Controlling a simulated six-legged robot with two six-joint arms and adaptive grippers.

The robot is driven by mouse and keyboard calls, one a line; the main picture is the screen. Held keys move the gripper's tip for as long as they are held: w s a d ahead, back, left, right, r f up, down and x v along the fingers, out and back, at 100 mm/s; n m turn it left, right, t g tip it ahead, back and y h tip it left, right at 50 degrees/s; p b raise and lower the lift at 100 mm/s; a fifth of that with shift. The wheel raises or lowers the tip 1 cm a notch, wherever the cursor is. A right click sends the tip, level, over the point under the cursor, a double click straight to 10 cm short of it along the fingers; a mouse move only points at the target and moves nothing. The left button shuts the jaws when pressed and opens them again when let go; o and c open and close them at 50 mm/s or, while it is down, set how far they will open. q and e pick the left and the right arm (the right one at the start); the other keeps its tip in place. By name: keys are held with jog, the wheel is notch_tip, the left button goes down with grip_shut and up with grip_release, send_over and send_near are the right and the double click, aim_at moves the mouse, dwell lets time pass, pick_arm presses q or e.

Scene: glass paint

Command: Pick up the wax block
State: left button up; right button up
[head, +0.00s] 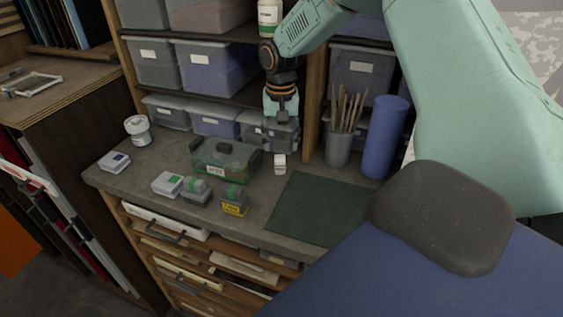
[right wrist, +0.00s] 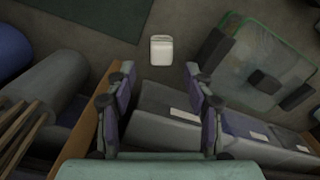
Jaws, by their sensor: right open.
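A small white block (head: 280,164), which looks like the wax block, stands on the grey worktop between the green-tinted lidded box and the dark green mat. In the right wrist view the white block (right wrist: 161,50) lies beyond the fingertips, roughly centred between them. My right gripper (head: 281,119) hangs above and behind the block, pointing down in front of the shelf bins. In the right wrist view my right gripper (right wrist: 160,82) is open and empty, apart from the block. My left gripper is not in view.
The green-tinted box (head: 225,166) stands left of the block; the mat (head: 318,208) lies to its right. A brush cup (head: 338,149) and blue cylinder (head: 386,137) stand behind the mat. Small boxes (head: 167,184) and a white jar (head: 138,130) are further left. Grey bins (head: 215,123) line the back.

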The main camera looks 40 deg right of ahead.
aim_at(279, 156)
jog(key=f, duration=0.4)
jog(key=shift+w+a+f+p, duration=0.15)
jog(key=shift+a+f+p, duration=0.05)
jog(key=shift+f+p, duration=0.1)
jog(key=shift+a+f, duration=0.1)
jog(key=shift+f, duration=0.1)
jog(key=shift+s+a+r, duration=0.15)
jog(key=shift+s, duration=0.55)
jog(key=shift+w+d+f, duration=0.25)
jog(key=shift+w+f, duration=0.05)
jog(key=shift+w, duration=0.1)
jog(key=shift+c, duration=1)
jog(key=shift+w+f, duration=0.15)
jog(key=shift+w, duration=0.15)
jog(key=c, duration=0.3)
jog(key=shift+s+a+r, duration=0.2)
jog(key=shift+s+r, duration=0.2)
jog(key=shift+s, duration=0.15)
jog(key=c, duration=0.5)
grip_shut()
jog(key=shift+w+d+f, duration=0.2)
jog(key=shift+w+f, duration=0.1)
jog(key=shift+w, duration=0.15)
jog(key=r, duration=0.9)
jog(key=shift+s, duration=0.2)
jog(key=shift+w+r+b, duration=0.15)
jog(key=shift+r+b, duration=0.15)
jog(key=shift+r, duration=0.15)
jog(key=shift+s+a+r, duration=0.1)
jog(key=shift+s+r, duration=0.25)
